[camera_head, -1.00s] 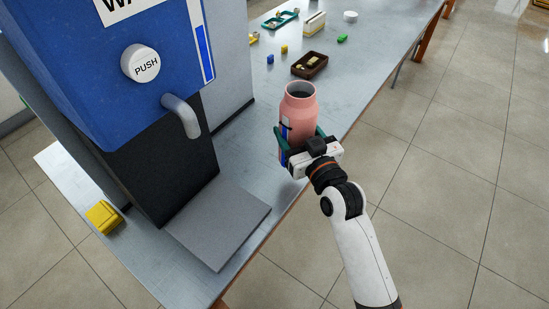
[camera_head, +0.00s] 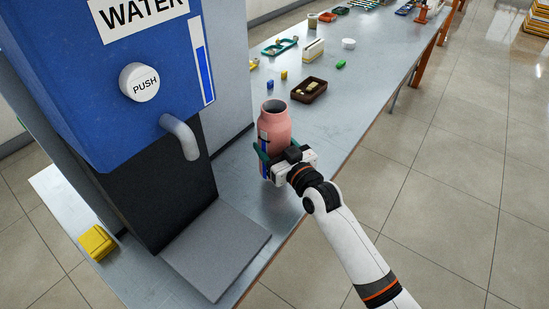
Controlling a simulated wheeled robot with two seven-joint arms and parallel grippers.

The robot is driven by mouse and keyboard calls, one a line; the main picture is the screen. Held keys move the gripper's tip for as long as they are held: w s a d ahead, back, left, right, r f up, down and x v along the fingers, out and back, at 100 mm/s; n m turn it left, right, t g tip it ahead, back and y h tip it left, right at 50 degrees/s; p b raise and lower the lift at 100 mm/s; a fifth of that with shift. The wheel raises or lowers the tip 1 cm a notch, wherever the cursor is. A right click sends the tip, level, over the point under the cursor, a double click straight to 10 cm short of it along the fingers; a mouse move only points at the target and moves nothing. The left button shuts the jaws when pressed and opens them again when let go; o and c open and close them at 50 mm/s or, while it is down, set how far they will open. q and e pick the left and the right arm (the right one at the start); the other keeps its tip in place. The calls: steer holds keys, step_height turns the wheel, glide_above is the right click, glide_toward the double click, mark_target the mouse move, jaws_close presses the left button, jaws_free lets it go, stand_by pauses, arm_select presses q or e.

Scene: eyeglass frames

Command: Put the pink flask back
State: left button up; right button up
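The pink flask (camera_head: 275,128) is upright with its dark open mouth facing up, to the right of the water dispenser. My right gripper (camera_head: 272,160) is shut around its lower body, with green fingers on either side. A blue and white strip shows on the flask's left side. Whether its base touches the table is hidden by the gripper. My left gripper is not in view.
The blue water dispenser (camera_head: 150,60) with a PUSH button (camera_head: 139,82), spout (camera_head: 180,137) and grey tray (camera_head: 215,248) fills the left. Behind the flask are a brown box (camera_head: 309,89) and small blocks. The table's (camera_head: 335,135) right edge is close to my arm.

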mark_target(274, 156)
steer(key=shift+f, duration=1.75)
steer(key=o, duration=1.2)
steer(key=shift+f+b, duration=0.3)
steer(key=o, duration=0.5)
steer(key=shift+s+r, duration=0.1)
steer(key=v, duration=1.2)
